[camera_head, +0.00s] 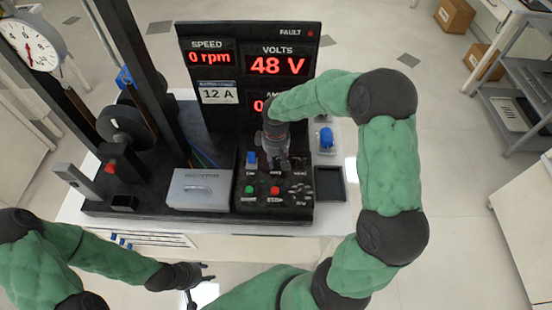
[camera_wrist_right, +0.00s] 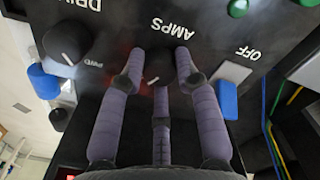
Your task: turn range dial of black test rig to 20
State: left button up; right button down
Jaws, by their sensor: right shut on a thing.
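The black test rig (camera_head: 245,125) stands on a white bench, with a display panel at the back and a sloped control panel (camera_head: 302,212) in front. My right gripper (camera_head: 274,163) reaches down over the upper part of the control panel. In the right wrist view, its fingers close on a small black dial (camera_wrist_right: 160,67) beside the lettering AMPS, seen upside down. The gripper covers the dial in the head view. My left gripper (camera_head: 199,283) is open and empty in front of the bench.
The display panel reads 0 rpm and 48 V; the lower reading is partly hidden by my right arm. A blue switch (camera_head: 252,158), a green button (camera_head: 249,190) and a red button (camera_head: 275,190) sit near the right gripper. A grey lidded box (camera_head: 200,190) stands left of the panel.

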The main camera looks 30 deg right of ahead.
aim_at(276, 160)
jog(key=c, duration=0.9)
grip_release()
notch_tip(276, 160, up, 12)
jog(key=shift+r, duration=0.1)
